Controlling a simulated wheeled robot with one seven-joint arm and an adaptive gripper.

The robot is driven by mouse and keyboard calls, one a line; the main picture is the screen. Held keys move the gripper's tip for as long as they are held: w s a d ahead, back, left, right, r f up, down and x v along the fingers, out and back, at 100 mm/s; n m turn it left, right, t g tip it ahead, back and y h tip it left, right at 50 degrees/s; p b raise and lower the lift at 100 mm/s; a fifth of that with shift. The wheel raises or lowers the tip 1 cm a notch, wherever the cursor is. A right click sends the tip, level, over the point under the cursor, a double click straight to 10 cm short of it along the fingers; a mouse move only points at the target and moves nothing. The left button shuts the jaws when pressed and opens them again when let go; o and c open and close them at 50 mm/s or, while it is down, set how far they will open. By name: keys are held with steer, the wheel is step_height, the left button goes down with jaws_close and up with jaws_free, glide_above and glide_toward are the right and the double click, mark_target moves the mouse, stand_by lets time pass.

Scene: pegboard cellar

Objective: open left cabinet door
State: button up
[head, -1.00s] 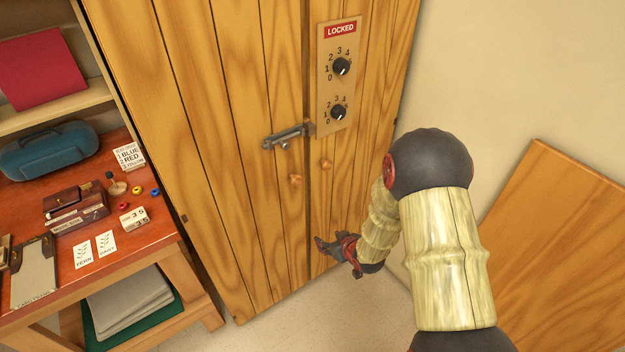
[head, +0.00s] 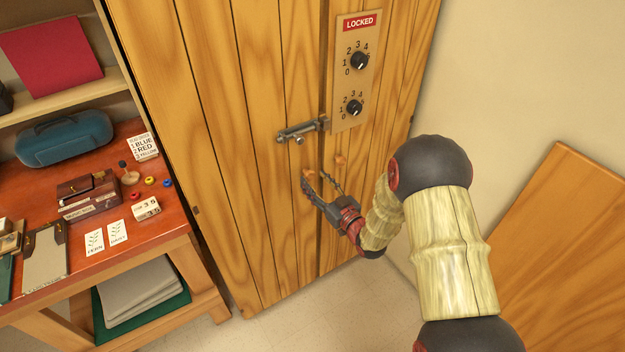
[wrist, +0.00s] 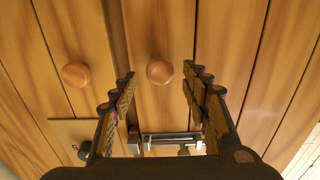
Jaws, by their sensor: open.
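A tall wooden cabinet has two plank doors, the left door (head: 265,215) and the right door (head: 398,90), both closed. Each has a small round wooden knob near the middle seam. The left door's knob (head: 307,173) shows in the wrist view (wrist: 160,72), ahead of and between the fingers; the right door's knob (head: 340,159) is to its left there (wrist: 75,74). A metal slide bolt (head: 300,131) lies across the left door up to the seam, above the knobs. My gripper (head: 314,178) is open and empty, pointing at the left knob; contact cannot be seen.
A dial panel (head: 343,118) on the right door has two black dials and a red LOCKED sign (head: 359,23). A red-topped desk (head: 120,250) with small items stands left of the cabinet. A wooden board (head: 555,255) leans at the right. Floor shows before the doors.

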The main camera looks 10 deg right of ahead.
steer(key=shift+x, duration=1.2)
steer(key=shift+c, duration=1.1)
jaws_close()
